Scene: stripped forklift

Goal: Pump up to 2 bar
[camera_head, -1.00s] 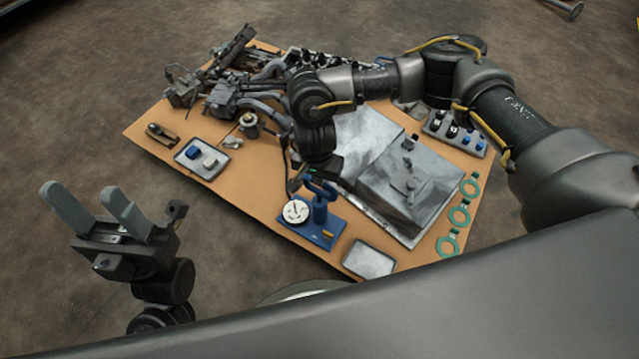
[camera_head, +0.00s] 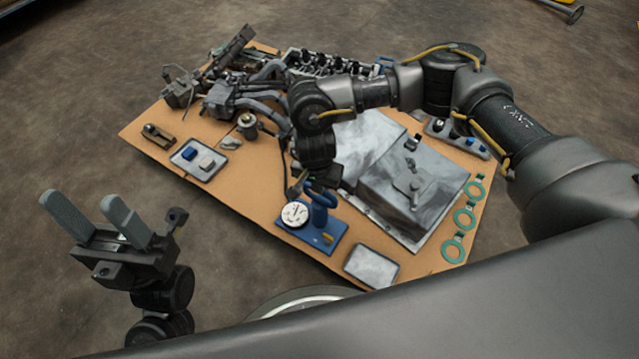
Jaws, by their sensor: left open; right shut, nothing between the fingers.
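The blue hand pump (camera_head: 320,215) stands on its blue base near the front edge of the brown board. Its round white gauge (camera_head: 295,214) faces up beside the pump body; the needle is too small to read. The blue pump handle (camera_head: 321,193) is at the top of the pump. My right gripper (camera_head: 318,185) is at the handle, its fingers mostly hidden under the wrist; it is shut, and I cannot tell whether it touches the handle. My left gripper (camera_head: 95,208) is open and empty, off the board at the lower left.
A grey metal housing (camera_head: 415,185) stands right of the pump, with green rings (camera_head: 464,218) along the right edge. An empty metal tray (camera_head: 371,265) lies in front. Dark machine parts (camera_head: 225,95) fill the back left.

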